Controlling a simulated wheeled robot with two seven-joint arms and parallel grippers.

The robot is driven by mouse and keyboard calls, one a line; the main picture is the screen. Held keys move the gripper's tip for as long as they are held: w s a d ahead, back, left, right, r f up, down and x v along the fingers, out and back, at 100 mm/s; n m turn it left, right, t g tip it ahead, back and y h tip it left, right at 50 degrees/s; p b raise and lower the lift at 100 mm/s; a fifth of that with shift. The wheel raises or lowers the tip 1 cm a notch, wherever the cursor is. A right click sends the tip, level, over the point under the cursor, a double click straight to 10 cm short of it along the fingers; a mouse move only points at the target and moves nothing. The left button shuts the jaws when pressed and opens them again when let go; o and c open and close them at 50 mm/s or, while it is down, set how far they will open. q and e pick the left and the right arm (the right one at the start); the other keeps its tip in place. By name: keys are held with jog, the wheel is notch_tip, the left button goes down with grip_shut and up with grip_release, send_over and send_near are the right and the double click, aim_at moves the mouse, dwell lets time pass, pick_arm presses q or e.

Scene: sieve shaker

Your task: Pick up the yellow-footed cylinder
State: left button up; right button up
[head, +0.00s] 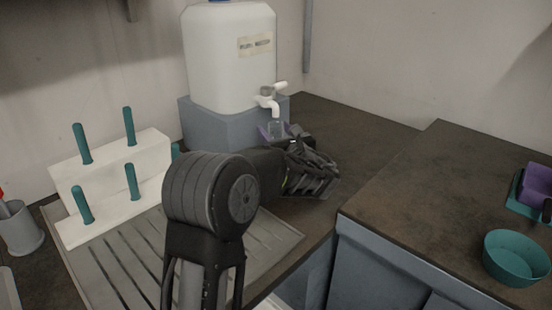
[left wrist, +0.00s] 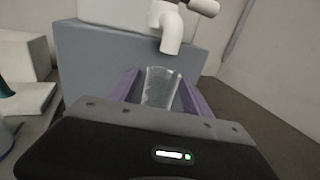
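A clear, see-through cylinder (left wrist: 160,88) stands upright under the white tap, in front of the grey block. In the head view, its small clear top (head: 276,127) shows just beyond my left gripper. Its foot is hidden, and no yellow shows in either view. My left gripper (left wrist: 160,92) is open, with one purple finger on each side of the cylinder. A narrow gap shows at the left finger; contact at the right finger cannot be told. In the head view, the dark body of the left gripper hides most of the fingers. My right gripper is not in view.
A white water container (head: 228,60) with a tap (head: 270,101) stands on a grey block (head: 222,128), close above the cylinder. A teal bowl (head: 517,258) and a purple item (head: 537,178) lie right.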

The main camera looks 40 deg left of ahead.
pick_arm(q)
grip_shut()
dwell(0.4)
dwell(0.8)
